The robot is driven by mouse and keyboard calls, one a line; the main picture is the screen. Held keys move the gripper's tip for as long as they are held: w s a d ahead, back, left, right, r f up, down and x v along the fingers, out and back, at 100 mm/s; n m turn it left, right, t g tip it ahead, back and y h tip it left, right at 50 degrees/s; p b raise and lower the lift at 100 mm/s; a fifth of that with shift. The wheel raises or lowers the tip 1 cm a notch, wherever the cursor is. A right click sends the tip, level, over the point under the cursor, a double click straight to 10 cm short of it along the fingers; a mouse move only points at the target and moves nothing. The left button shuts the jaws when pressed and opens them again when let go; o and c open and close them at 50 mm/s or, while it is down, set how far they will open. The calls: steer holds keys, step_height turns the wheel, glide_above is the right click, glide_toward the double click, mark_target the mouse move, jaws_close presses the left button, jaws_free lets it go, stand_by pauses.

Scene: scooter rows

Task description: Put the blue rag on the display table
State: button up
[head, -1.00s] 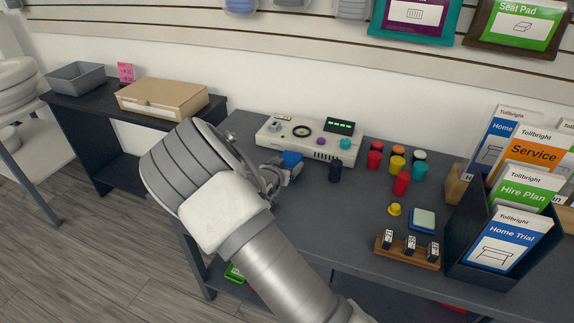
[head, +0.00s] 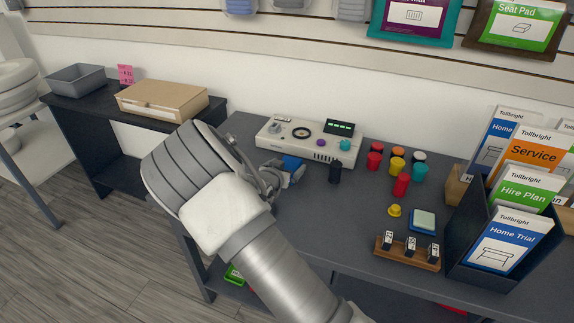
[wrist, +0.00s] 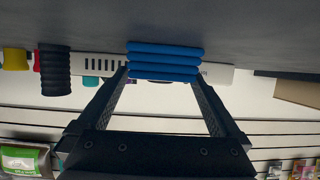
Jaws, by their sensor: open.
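The blue rag (head: 291,162) is a small folded stack on the dark grey table (head: 345,215), in front of the pale console; my gripper partly hides it in the head view. In the wrist view, which is upside down, the rag (wrist: 165,62) shows as several blue layers at the fingertips. My gripper (head: 290,174) is open, low over the table, with its fingertips (wrist: 162,80) near the two ends of the rag. I cannot tell whether they touch it. Which table is the display table is not marked in view.
A pale console (head: 308,139) stands just behind the rag, and a black ribbed cylinder (head: 335,171) close to its right. Coloured pots, a wooden number rack (head: 406,252) and a leaflet holder (head: 500,245) fill the right. A lower black table (head: 95,107) at left holds a cardboard box (head: 162,99) and grey bin (head: 76,79).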

steer(key=p+v, duration=0.3)
steer(key=v, duration=0.9)
steer(key=shift+r, duration=0.2)
steer(key=s+d+r+n+g+y, duration=0.1)
steer(key=s+d+r+g+y, duration=0.25)
steer(key=s+r, duration=0.4)
steer(key=s+d+r+n+g+y, duration=0.15)
steer(key=s+r+y, duration=0.3)
steer(key=r, duration=0.55)
steer(key=s+d+r+n+g+h, duration=0.1)
steer(key=s+d+r, duration=0.1)
steer(key=s+d, duration=0.4)
steer(key=s+d+r+g+h, duration=0.1)
steer(key=s+d+r+h, duration=0.1)
steer(key=s+d, duration=0.4)
steer(key=s, duration=0.5)
steer(key=shift+s+n, duration=0.3)
steer(key=shift+n, duration=0.05)
